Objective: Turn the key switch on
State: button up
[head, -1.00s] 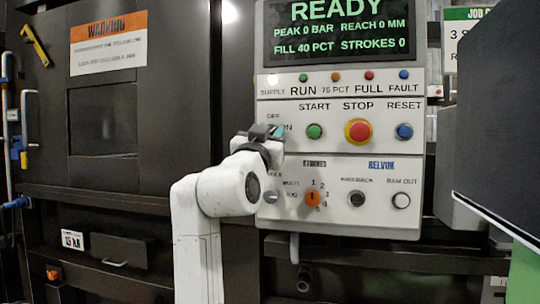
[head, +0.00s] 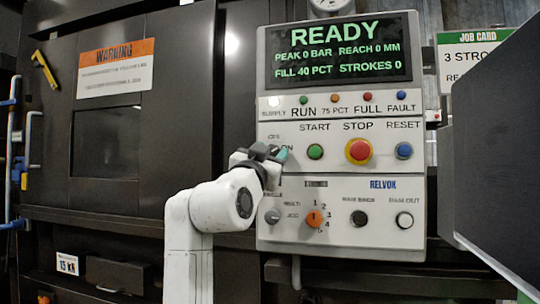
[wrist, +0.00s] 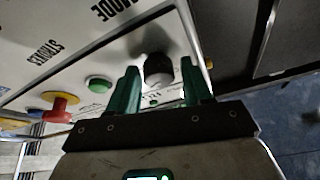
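The key switch sits by the OFF and ON labels, left of the green START button (head: 315,151). In the head view my gripper (head: 273,152) covers it. In the wrist view a dark round knob (wrist: 158,70), which appears to be the key switch, stands between the green fingertips of my gripper (wrist: 160,72). The gripper is open, with a finger on each side and gaps showing beside the knob. I cannot tell which way the key points.
The red STOP button (head: 358,151) and blue RESET button (head: 403,150) are to the right. Below are the orange selector (head: 314,218) and other knobs. The display (head: 338,53) reads READY. A dark panel (head: 497,150) stands close at right.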

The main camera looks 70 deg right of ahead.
jog(key=shift+o, duration=0.8)
jog(key=b+v, duration=0.1)
jog(key=v, duration=0.9)
jog(key=shift+a+f, duration=0.2)
jog(key=shift+a, duration=0.15)
